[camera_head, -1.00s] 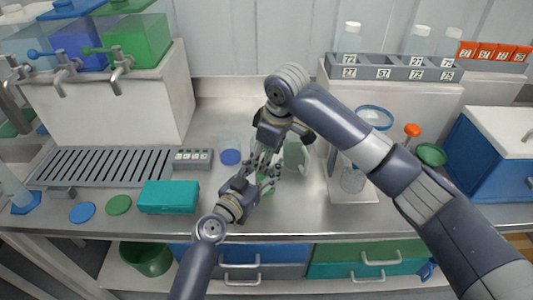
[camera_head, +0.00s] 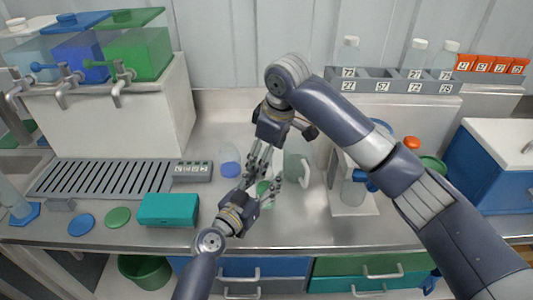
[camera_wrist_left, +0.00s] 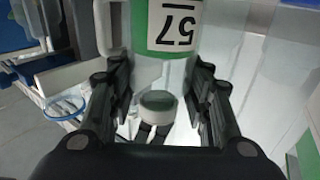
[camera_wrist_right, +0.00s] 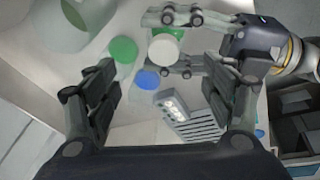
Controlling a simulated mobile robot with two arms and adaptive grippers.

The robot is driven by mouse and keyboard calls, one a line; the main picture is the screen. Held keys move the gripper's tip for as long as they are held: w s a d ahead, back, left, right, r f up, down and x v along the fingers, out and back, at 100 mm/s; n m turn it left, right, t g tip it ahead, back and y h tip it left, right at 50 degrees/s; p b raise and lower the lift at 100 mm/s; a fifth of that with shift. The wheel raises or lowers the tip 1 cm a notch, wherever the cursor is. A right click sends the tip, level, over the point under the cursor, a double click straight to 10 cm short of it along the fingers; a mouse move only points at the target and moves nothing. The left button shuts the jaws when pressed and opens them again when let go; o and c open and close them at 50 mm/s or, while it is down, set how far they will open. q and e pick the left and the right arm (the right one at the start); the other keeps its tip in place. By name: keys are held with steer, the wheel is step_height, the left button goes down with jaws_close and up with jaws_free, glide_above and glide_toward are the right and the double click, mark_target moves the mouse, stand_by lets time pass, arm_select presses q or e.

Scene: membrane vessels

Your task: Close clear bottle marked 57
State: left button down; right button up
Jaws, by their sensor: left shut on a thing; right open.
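The clear bottle marked 57 (camera_wrist_left: 165,65) has a green label and stands between the fingers of my left gripper (camera_head: 264,193), which is shut on it. A pale round top, apparently a white cap (camera_wrist_left: 158,98), shows on the bottle's upper end. From above, in the right wrist view, the white cap (camera_wrist_right: 166,50) sits over the green of the bottle. I cannot tell how tightly it is seated. My right gripper (camera_head: 258,163) is open and points down, close above the bottle, with its fingers apart from the cap. In the head view the fingers partly hide the bottle.
A pale green jug (camera_head: 295,165) stands just right of the grippers. A vessel with blue content (camera_head: 230,168) stands to the left. A teal box (camera_head: 168,209) lies near the front edge. A bottle rack (camera_head: 395,82) stands at the back right.

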arm_select(q)
steer(key=shift+r, duration=0.1)
arm_select(e)
steer(key=v, duration=1.2)
arm_select(q)
steer(key=c, duration=0.7)
jaws_free()
steer(key=shift+c, duration=0.2)
steer(key=shift+s+a, duration=0.15)
steer(key=shift+s, duration=0.05)
steer(key=v, duration=1.1)
steer(key=shift+s, duration=0.25)
